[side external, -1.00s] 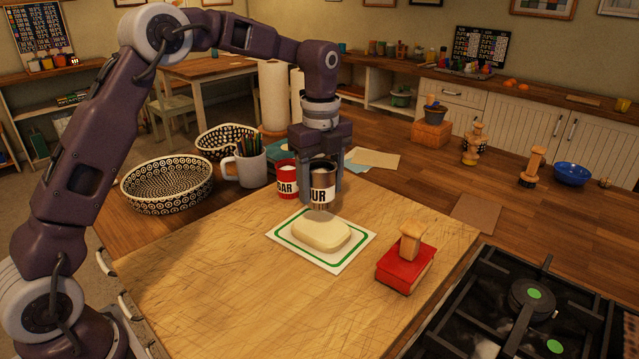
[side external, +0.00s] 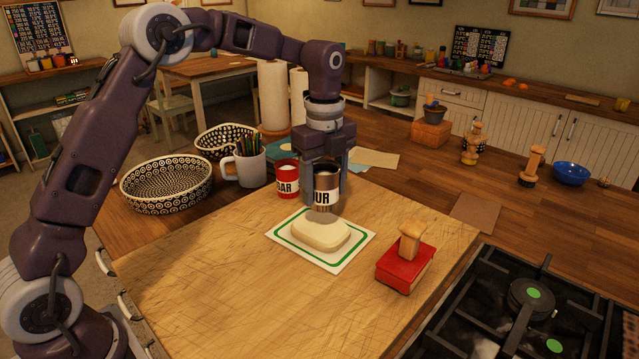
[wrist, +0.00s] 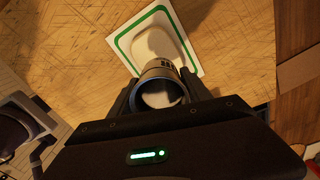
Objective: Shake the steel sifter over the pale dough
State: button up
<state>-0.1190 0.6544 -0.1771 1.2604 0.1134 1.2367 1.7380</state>
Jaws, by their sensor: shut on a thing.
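The steel sifter (side external: 326,187), with a label ending in "UR", is upright in my gripper (side external: 325,190). My gripper is shut on it, one finger on each side. The sifter is just above the back part of the pale dough (side external: 320,234). The dough lies on a white mat with a green border (side external: 344,257). In the wrist view the sifter (wrist: 158,80) is between the fingers, with pale stuff inside. It hides part of the dough (wrist: 155,42) there.
A red tin labelled "AR" (side external: 287,180) stands just left of the sifter. A red block with a wooden handle (side external: 404,268) is on the board (side external: 210,290) to the right. A mug of pencils (side external: 243,166) and patterned baskets (side external: 166,184) are at left; a stove (side external: 520,310) is front right.

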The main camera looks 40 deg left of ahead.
jog(key=shift+a, duration=0.95)
dwell(0.4)
dwell(1.0)
jog(key=shift+s+a+r+n, duration=0.1)
jog(key=shift+s+r+n, duration=0.1)
jog(key=shift+n, duration=0.4)
jog(key=shift+s+r+n, duration=0.1)
jog(key=shift+s+n, duration=0.1)
jog(key=shift+n, duration=0.4)
jog(key=s+n, duration=0.1)
jog(key=n, duration=0.4)
jog(key=s+a+r+n, duration=0.1)
jog(key=s+n, duration=0.1)
jog(key=n, duration=0.3)
jog(key=s+n, duration=0.2)
jog(key=n, duration=0.2)
jog(key=shift+s+a+r+n, duration=0.2)
jog(key=shift+r+n, duration=0.15)
jog(key=shift+n, duration=0.05)
